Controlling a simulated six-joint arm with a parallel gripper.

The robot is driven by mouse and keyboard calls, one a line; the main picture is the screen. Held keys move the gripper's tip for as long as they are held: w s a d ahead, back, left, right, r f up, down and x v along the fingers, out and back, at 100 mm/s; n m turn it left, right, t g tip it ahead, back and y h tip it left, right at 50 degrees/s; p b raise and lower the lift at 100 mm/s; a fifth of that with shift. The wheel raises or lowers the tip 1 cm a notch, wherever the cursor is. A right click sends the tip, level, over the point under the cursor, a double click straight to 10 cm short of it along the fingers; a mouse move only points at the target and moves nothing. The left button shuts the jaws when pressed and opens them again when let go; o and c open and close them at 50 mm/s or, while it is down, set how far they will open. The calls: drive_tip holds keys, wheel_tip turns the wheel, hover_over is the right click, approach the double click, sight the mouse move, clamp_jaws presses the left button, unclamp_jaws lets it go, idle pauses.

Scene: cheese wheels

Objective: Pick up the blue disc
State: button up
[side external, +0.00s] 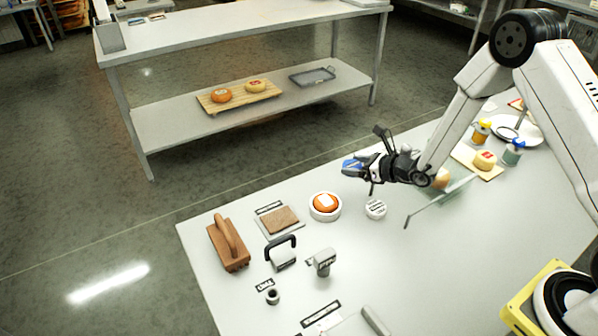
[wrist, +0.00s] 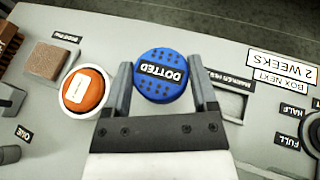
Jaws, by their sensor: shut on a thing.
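The blue disc (wrist: 160,76) shows in the wrist view between my gripper's two fingers. It is dotted and has a black label reading "DOTTED". My gripper (wrist: 160,88) is shut on it, with a finger at its left and right sides. In the side external view my gripper (side external: 356,167) is above the table, and the blue disc (side external: 350,163) shows as a small blue patch at the fingertips, partly hidden by them.
An orange cheese wheel (side external: 325,202) sits in a white round holder. Left of it are a brown square pad (side external: 280,219) and a brown handled block (side external: 229,243). A white labelled disc (side external: 376,209) lies below my gripper. A clear slanted panel (side external: 440,200) stands right of it.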

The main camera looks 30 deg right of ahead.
drive_tip(key=s+r, duration=0.7)
drive_tip(key=s, duration=0.4)
drive_tip(key=shift+s+r, duration=0.15)
drive_tip(key=shift+s, duration=0.25)
